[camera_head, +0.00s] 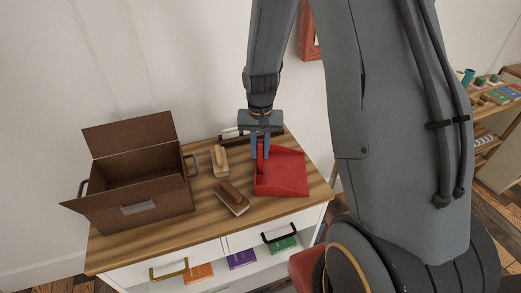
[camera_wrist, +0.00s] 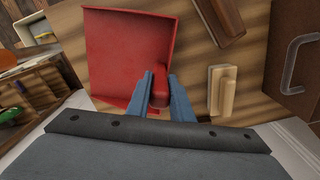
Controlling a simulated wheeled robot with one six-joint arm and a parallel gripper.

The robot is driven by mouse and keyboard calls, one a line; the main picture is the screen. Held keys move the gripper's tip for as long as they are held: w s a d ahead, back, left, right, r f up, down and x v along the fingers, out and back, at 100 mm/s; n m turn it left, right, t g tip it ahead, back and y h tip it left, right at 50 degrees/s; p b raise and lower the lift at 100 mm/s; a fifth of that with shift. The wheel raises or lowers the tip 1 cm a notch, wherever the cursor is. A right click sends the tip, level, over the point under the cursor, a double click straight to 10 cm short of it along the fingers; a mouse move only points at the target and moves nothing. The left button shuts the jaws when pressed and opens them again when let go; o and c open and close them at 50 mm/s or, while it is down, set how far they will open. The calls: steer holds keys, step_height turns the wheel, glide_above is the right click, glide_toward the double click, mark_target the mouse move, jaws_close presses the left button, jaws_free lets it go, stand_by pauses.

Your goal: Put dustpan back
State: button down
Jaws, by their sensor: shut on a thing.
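The red dustpan (camera_head: 282,176) is at the right end of the wooden cabinet top. My gripper (camera_head: 261,154) is at its handle, with the jaws shut on it. In the wrist view the blue fingers of my gripper (camera_wrist: 161,92) stand on both sides of the red handle, and the dustpan's pan (camera_wrist: 125,52) spreads out beyond them. I cannot tell whether the dustpan rests on the top or is slightly above it.
A brown open box (camera_head: 140,195) stands on the left of the cabinet top (camera_head: 150,240). A light brush (camera_head: 220,161) and a dark brown brush (camera_head: 231,197) lie between the box and the dustpan. A whitish item (camera_head: 233,132) lies behind my gripper. Shelves (camera_head: 490,100) stand at the far right.

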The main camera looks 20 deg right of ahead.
steer(key=shift+f, duration=0.15)
steer(key=c, duration=1.6)
jaws_free()
steer(key=shift+o, duration=0.2)
step_height(320, 180, up, 12)
steer(key=b, duration=0.3)
steer(key=s+a+f+n, duration=0.1)
steer(key=s+n, duration=0.1)
steer(key=s, duration=0.5)
steer(key=s+a+f+n+t, duration=0.1)
steer(key=s+a+n, duration=0.1)
steer(key=s, duration=0.5)
steer(key=shift+s+f+n, duration=0.25)
steer(key=shift+s+n, duration=0.05)
steer(key=shift+a, duration=0.1)
